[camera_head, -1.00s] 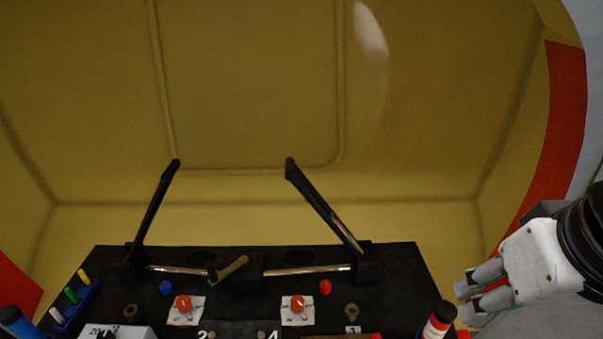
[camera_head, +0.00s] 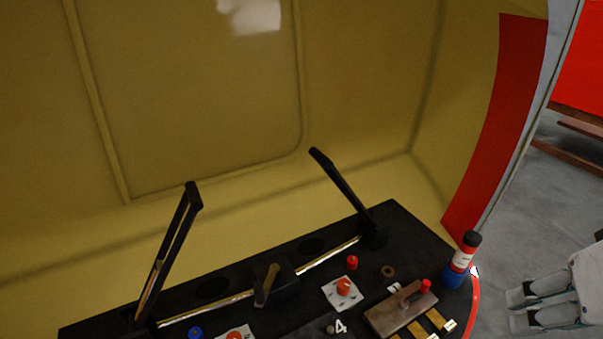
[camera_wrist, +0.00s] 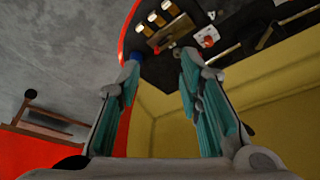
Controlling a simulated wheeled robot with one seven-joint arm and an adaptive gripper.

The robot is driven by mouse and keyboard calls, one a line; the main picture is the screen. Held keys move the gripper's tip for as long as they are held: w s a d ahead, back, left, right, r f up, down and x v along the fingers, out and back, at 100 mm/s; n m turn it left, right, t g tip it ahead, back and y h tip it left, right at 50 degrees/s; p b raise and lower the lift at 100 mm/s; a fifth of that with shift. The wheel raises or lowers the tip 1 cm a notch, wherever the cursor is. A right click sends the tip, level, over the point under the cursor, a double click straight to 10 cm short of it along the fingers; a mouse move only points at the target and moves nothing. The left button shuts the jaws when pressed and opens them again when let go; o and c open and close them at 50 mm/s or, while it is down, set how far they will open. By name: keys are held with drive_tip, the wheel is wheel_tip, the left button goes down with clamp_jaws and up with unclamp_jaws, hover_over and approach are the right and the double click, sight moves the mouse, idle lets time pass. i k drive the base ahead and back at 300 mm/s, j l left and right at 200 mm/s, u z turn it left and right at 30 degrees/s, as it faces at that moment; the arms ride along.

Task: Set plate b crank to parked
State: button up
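A metal plate (camera_head: 412,318) with a small crank ending in a red knob (camera_head: 426,286) sits on the black console's right side. I cannot read any letter b on it. The plate also shows at the top of the wrist view (camera_wrist: 172,32). My gripper (camera_head: 516,312) is at the lower right in the head view, apart from the plate and right of the console. In the wrist view, the two teal-lined fingers (camera_wrist: 160,60) are spread with nothing between them. The crank's exact setting is too small to tell.
A blue, white and red bottle (camera_head: 461,262) stands at the console's right edge, between gripper and plate. Brass pieces (camera_head: 440,320) lie beside the plate. A red knob on a white square (camera_head: 343,287) and two black upright bars (camera_head: 340,182) are further left. Grey floor is open at right.

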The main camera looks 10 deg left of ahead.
sight(261, 291)
drive_tip(key=k+j, duration=0.2)
drive_tip(key=j, duration=0.2)
drive_tip(key=k+j, duration=0.15)
drive_tip(key=j, duration=0.2)
drive_tip(key=k+j, duration=0.2)
drive_tip(key=j, duration=0.2)
drive_tip(key=k+j, duration=0.2)
drive_tip(key=j, duration=0.15)
drive_tip(key=k+j+z, duration=0.1)
drive_tip(key=j, duration=0.3)
drive_tip(key=k+j, duration=0.25)
drive_tip(key=j, duration=0.15)
